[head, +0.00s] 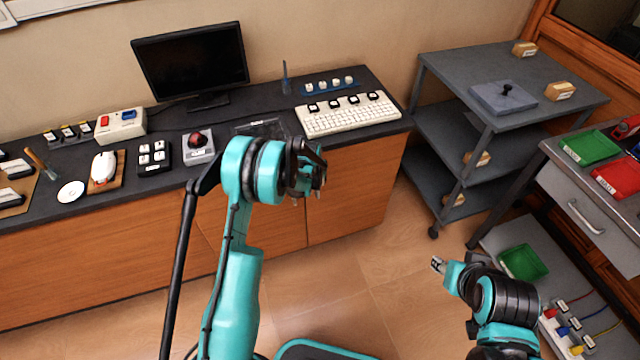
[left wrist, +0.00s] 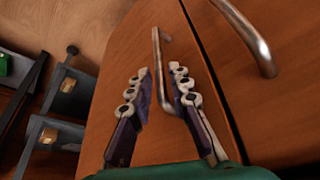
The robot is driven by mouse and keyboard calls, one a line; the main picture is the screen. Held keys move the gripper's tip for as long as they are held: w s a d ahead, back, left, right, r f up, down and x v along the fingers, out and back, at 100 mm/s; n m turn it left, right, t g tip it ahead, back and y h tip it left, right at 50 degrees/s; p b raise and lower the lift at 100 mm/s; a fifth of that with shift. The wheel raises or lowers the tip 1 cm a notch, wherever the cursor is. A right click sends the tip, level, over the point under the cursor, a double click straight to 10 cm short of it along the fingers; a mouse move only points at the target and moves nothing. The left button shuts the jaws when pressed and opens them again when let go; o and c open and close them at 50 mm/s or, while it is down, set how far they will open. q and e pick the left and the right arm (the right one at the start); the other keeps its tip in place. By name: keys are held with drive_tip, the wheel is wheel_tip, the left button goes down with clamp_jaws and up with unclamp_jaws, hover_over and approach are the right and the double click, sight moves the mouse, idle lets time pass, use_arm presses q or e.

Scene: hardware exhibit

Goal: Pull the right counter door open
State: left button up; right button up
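The right counter door (head: 352,190) is an orange-brown wood panel at the right end of the counter front, and it looks shut. It also shows in the left wrist view (left wrist: 115,65), with its metal bar handle (left wrist: 157,65). My left gripper (head: 306,188) is in front of this door and hides its handle in the head view. In the left wrist view its fingers (left wrist: 160,85) are spread apart, with the handle bar between them; I cannot tell whether they touch it. My right gripper (head: 439,265) is over the floor at lower right, away from the door.
The neighbouring door (left wrist: 285,100) has its own handle (left wrist: 252,38). A keyboard (head: 348,115) and a monitor (head: 192,62) stand on the counter. A grey shelf cart (head: 455,60) stands right of the counter. A drawer bench (head: 585,200) is at far right. Floor before the door is clear.

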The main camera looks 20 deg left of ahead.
use_arm(q)
drive_tip(key=shift+b+x, duration=0.3)
drive_tip(key=shift+x, duration=0.95)
clamp_jaws()
